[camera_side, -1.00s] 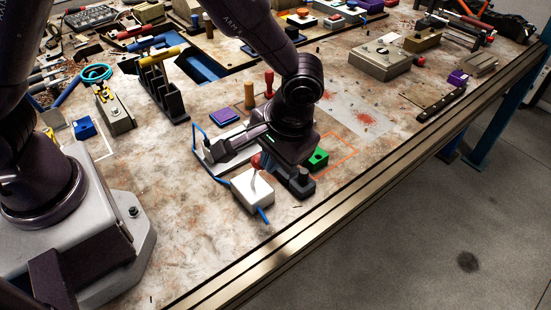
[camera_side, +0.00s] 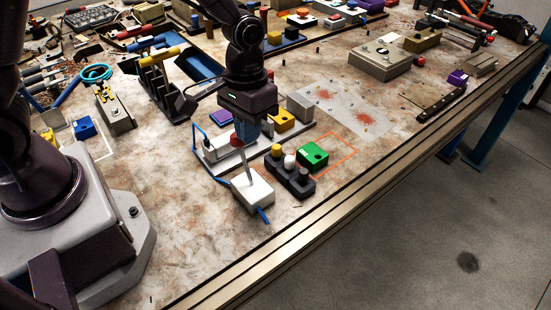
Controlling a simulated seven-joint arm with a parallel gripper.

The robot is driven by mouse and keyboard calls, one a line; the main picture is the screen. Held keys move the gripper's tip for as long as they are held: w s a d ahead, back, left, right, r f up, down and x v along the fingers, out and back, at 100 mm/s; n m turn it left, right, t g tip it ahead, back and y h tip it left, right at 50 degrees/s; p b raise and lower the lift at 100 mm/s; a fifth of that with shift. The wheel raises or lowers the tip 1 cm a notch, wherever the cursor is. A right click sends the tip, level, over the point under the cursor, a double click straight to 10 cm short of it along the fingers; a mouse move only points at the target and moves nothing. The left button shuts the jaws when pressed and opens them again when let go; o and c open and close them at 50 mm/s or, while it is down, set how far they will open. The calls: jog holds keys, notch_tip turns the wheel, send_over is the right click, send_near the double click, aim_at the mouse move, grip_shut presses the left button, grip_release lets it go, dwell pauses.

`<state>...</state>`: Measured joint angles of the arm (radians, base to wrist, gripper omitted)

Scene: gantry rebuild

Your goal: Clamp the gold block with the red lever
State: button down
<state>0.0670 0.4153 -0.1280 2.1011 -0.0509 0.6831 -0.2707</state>
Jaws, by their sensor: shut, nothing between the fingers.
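The gold block (camera_side: 282,118) sits on a pale clamp fixture (camera_side: 212,158), beside an upright grey jaw block (camera_side: 300,107). The fixture's middle is partly hidden behind my gripper, so I cannot tell whether anything presses the block. The red lever (camera_side: 236,139) has a red knob on a thin metal stick rising from a white box (camera_side: 252,189), and it leans to the left. My gripper (camera_side: 245,137) points down, shut and empty, at the red knob. Whether it touches the knob is unclear.
A blue hose (camera_side: 195,137) runs by the fixture. A dark holder (camera_side: 290,178) with yellow, white and black knobs and a green block (camera_side: 314,155) stand to the right. A purple block (camera_side: 220,118) lies behind.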

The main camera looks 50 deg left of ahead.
jog(key=shift+a+f, duration=0.15)
jog(key=shift+a, duration=1)
jog(key=shift+d, duration=0.1)
notch_tip(320, 180, up, 12)
jog(key=w, duration=0.2)
jog(key=s+a+r+t, duration=0.2)
jog(key=s+r+t, duration=0.1)
jog(key=s, duration=0.4)
jog(key=s+a+r+m+t, duration=0.1)
jog(key=s+a+r+t, duration=0.2)
jog(key=s, duration=0.5)
jog(key=shift+r+y, duration=0.4)
jog(key=shift+r, duration=0.45)
